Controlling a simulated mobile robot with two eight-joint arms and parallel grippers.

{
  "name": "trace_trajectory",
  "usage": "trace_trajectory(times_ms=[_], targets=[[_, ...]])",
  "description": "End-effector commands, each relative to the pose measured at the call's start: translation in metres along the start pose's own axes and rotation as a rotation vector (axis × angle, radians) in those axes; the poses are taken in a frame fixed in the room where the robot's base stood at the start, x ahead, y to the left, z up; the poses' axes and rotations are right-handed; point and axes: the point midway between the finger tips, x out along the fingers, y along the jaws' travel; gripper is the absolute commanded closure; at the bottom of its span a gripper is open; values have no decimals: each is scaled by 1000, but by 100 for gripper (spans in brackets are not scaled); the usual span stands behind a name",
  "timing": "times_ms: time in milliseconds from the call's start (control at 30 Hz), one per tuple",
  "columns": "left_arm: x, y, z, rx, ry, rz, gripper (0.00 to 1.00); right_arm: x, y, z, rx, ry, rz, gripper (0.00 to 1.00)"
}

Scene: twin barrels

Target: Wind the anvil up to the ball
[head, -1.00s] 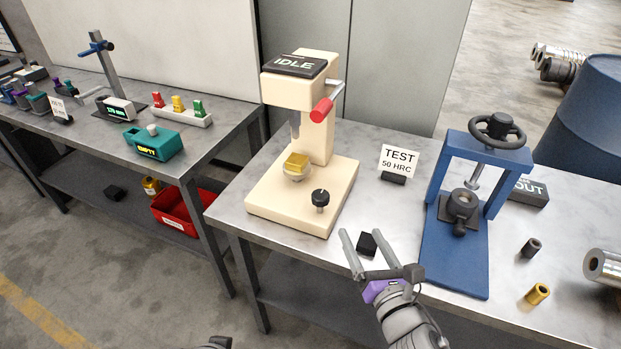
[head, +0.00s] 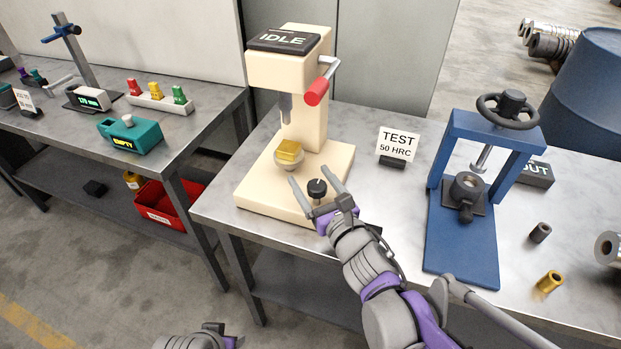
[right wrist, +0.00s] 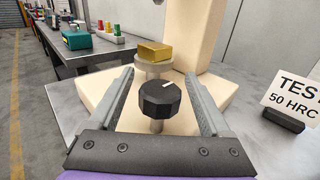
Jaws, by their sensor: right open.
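The cream hardness tester (head: 291,135) shows "IDLE" on its top display. A gold block (head: 289,151) sits on its round anvil (head: 288,163); both also show in the right wrist view, the block (right wrist: 154,52) above the anvil (right wrist: 153,70). The pointed indenter (head: 286,107) hangs above the block with a gap; I see no separate ball. A black knob (head: 317,187) stands on the tester's base. My right gripper (head: 309,176) is open, its fingers on either side of the knob (right wrist: 160,100), apart from it. My left gripper (head: 213,331) shows only partly at the bottom edge.
A red-tipped lever (head: 318,91) sticks out at the tester's right. A "TEST 50 HRC" sign (head: 398,144) and a blue press (head: 463,235) stand further right. A side table (head: 208,108) with a teal "EMPTY" device (head: 131,136) is at left.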

Motion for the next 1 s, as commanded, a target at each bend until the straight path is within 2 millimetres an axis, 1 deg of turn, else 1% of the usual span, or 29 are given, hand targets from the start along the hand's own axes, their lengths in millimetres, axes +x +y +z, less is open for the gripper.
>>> trace_trajectory(times_ms=[100,400,467,500,567,600,667,700,833,867,1000], targets=[[2,0,0,0,0,0,50,8,0,0,-1,0,0,18],[1,0,0,0,-1,0,50,10,0,0,0,1,-1,18],[1,0,0,0,-1,0,50,10,0,0,0,1,-1,29],[1,0,0,0,-1,0,50,10,0,0,0,1,-1,36],[1,0,0,0,0,0,50,10,0,0,0,1,-1,47],[1,0,0,0,0,0,50,10,0,0,0,1,-1,54],[1,0,0,0,0,0,50,10,0,0,0,1,-1,65],[1,0,0,0,0,0,50,10,0,0,0,1,-1,72],[1,0,0,0,-1,0,50,10,0,0,0,1,-1,96],[1,0,0,0,-1,0,50,10,0,0,0,1,-1,100],[2,0,1,0,-1,0,50,10,0,0,-1,1,1,100]])
